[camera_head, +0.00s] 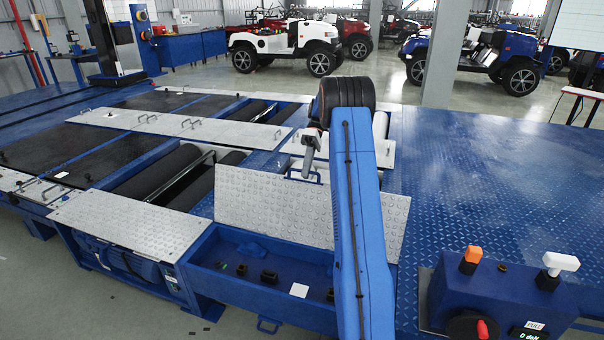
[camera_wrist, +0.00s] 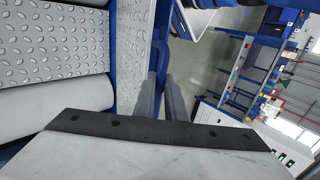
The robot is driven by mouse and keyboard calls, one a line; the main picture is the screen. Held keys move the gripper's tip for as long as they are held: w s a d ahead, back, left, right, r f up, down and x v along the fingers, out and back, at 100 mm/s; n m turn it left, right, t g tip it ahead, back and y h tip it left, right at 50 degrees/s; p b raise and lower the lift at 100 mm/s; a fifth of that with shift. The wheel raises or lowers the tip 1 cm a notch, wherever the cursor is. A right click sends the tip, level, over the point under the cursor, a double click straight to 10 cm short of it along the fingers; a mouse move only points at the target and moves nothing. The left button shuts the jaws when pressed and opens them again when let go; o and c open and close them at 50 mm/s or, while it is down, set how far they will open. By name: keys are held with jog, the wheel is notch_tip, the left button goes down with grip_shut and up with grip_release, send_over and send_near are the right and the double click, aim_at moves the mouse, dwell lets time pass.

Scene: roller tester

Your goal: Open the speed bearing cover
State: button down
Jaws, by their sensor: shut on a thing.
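A grey tread-plate cover (camera_head: 275,205) stands tilted up behind an open blue compartment (camera_head: 225,255) in the head view. Small dark parts and a white card lie in the compartment. A blue handle (camera_head: 291,174) shows at the cover's upper edge. My gripper (camera_head: 309,168) is at that handle, with my blue arm crossing in front of the cover's right part. In the wrist view, my gripper's grey fingers (camera_wrist: 161,98) are close together on a blue bar-like part beside a tread-plate edge (camera_wrist: 131,50). The exact grip is partly hidden by the wrist body.
A flat tread plate (camera_head: 130,222) and dark rollers (camera_head: 160,172) lie to the left. A blue tread deck (camera_head: 490,180) is clear at the right. A control box (camera_head: 490,300) with an orange and a white knob stands front right. Vehicles stand farther back.

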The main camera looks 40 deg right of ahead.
jog(key=shift+a+f, duration=0.1)
jog(key=c, duration=2.1)
grip_release()
notch_tip(320, 180, up, 10)
jog(key=shift+a, duration=0.1)
